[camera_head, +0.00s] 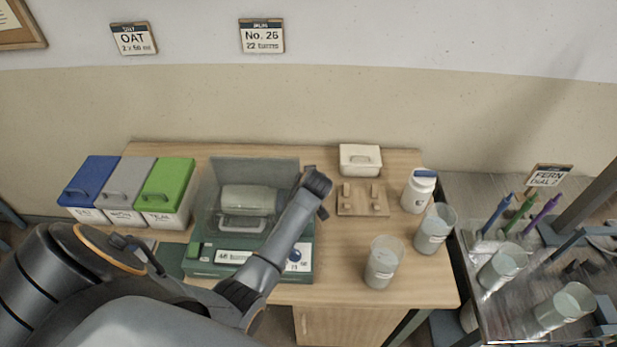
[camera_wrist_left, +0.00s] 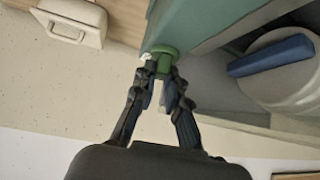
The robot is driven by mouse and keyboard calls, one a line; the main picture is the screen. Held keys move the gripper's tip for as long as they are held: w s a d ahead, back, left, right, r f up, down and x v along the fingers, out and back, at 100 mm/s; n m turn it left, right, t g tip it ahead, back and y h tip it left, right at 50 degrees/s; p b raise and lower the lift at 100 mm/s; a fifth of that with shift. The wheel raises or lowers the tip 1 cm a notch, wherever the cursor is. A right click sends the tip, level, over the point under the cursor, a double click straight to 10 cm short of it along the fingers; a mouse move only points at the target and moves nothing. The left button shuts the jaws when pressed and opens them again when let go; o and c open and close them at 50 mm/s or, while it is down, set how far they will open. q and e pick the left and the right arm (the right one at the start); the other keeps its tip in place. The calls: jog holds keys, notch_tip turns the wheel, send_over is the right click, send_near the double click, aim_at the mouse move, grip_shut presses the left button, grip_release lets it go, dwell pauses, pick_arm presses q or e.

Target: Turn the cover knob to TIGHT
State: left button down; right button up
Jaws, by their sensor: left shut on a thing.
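The green machine (camera_head: 205,266) stands on the wooden table under a clear grey cover (camera_head: 228,172), with a pale cylinder (camera_head: 248,199) inside. My left gripper (camera_head: 318,183) is at the cover's right side, near its back corner. In the left wrist view, my left gripper (camera_wrist_left: 161,88) is shut on a small green knob (camera_wrist_left: 165,64) on the machine's edge. The fingers partly cover the knob, and no TIGHT mark is readable. In the head view the knob is hidden by my gripper and arm. My right gripper is not in view.
Blue, grey and green lidded bins (camera_head: 165,187) stand left of the machine. A white box (camera_head: 360,158), a wooden peg block (camera_head: 362,207), a white jar (camera_head: 418,190) and two beakers (camera_head: 382,262) stand to its right. A side table (camera_head: 500,308) holds more beakers and pens.

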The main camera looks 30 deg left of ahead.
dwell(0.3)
pick_arm(q)
jog(key=c, duration=1.4)
grip_release()
jog(key=shift+w, duration=0.1)
jog(key=shift+o, duration=0.2)
jog(key=v, duration=0.7)
jog(key=shift+s+d+r, duration=0.25)
jog(key=shift+d+r, duration=0.1)
